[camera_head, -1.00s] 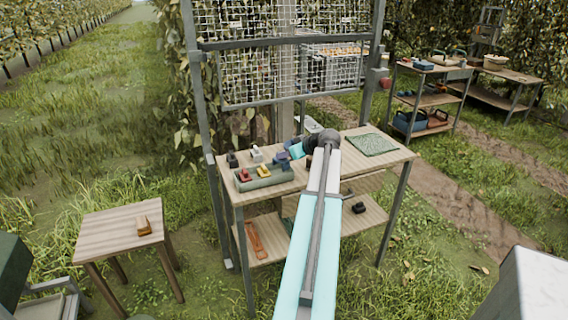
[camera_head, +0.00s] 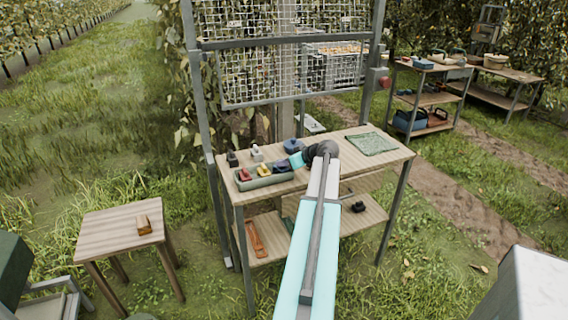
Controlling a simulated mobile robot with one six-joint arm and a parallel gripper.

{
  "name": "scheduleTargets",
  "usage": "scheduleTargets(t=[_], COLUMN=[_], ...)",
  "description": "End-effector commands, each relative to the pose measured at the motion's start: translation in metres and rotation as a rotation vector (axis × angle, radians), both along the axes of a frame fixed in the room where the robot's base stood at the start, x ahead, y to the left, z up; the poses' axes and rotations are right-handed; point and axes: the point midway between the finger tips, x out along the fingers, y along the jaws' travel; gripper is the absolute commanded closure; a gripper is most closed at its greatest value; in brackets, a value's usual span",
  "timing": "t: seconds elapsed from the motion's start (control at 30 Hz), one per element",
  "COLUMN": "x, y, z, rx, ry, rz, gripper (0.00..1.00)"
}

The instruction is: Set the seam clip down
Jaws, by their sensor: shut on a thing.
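My gripper (camera_head: 281,166) is at the right end of a long grey-green tray (camera_head: 264,182) on the wooden workbench, low over it. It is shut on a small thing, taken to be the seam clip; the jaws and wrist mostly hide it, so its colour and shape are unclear. I cannot tell whether it touches the tray. A red clip (camera_head: 244,174) and a yellow clip (camera_head: 264,170) sit in the tray, left of my gripper. Behind the tray stand a dark green clip (camera_head: 232,158), a whitish clip (camera_head: 257,153) and a blue piece (camera_head: 292,146).
A green mat (camera_head: 371,144) lies on the bench's right side. Orange-brown (camera_head: 256,240) and black (camera_head: 358,207) items are on the lower shelf. A wire mesh panel (camera_head: 275,65) rises behind the bench. A small table (camera_head: 112,232) with a wooden block (camera_head: 143,224) stands at left.

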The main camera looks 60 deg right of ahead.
Motion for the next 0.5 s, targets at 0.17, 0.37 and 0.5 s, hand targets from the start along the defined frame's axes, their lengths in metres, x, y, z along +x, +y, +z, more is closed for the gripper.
scheduleTargets(t=[0.17, 0.37, 0.5], x=[0.0001, 0.0002, 0.0003], y=[0.0001, 0.0002, 0.0002], z=[-0.0006, -0.0005, 0.0002], rx=[0.0, 0.0, 0.0], ry=[0.0, 0.0, 0.0], rz=[0.0, 0.0, 0.0], gripper=[0.7, 0.7, 0.7])
